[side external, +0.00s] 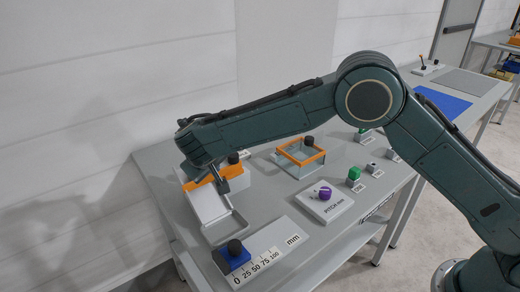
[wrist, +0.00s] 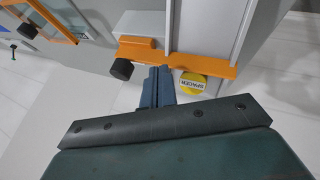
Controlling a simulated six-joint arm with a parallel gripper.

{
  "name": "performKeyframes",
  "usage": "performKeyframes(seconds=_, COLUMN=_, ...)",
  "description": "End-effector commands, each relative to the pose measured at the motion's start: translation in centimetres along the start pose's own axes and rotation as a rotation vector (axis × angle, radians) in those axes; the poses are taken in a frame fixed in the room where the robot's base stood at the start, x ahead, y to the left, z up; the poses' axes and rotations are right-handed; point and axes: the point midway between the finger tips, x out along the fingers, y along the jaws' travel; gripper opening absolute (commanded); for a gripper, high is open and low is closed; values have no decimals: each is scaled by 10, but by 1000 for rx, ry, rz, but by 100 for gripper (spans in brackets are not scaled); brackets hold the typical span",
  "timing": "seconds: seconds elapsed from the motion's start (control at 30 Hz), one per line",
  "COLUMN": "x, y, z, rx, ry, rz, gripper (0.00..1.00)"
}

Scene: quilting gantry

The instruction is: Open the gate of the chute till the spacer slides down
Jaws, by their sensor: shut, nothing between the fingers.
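The chute (side external: 208,207) is a pale sloping channel at the left of the table, with an orange gate (side external: 203,179) across it. In the wrist view the gate (wrist: 185,61) is an orange bar with a black knob (wrist: 122,69) at its left end. The yellow round spacer (wrist: 192,84), marked SPACER, lies against the lower edge of the bar in that view; I cannot see it in the side view. My gripper (wrist: 159,74) is shut and empty, its tips close to the gate between knob and spacer. I cannot tell whether they touch it.
A clear box with an orange frame (side external: 300,152) stands right of the chute.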

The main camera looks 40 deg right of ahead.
Motion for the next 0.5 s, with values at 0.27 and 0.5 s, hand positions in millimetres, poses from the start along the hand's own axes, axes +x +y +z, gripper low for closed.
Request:
performKeyframes(seconds=0.27, x=12, y=29, z=0, rx=3, ry=0, rz=0, gripper=0)
performKeyframes(seconds=0.5, x=16, y=35, z=0, rx=3, ry=1, rz=0, gripper=0)
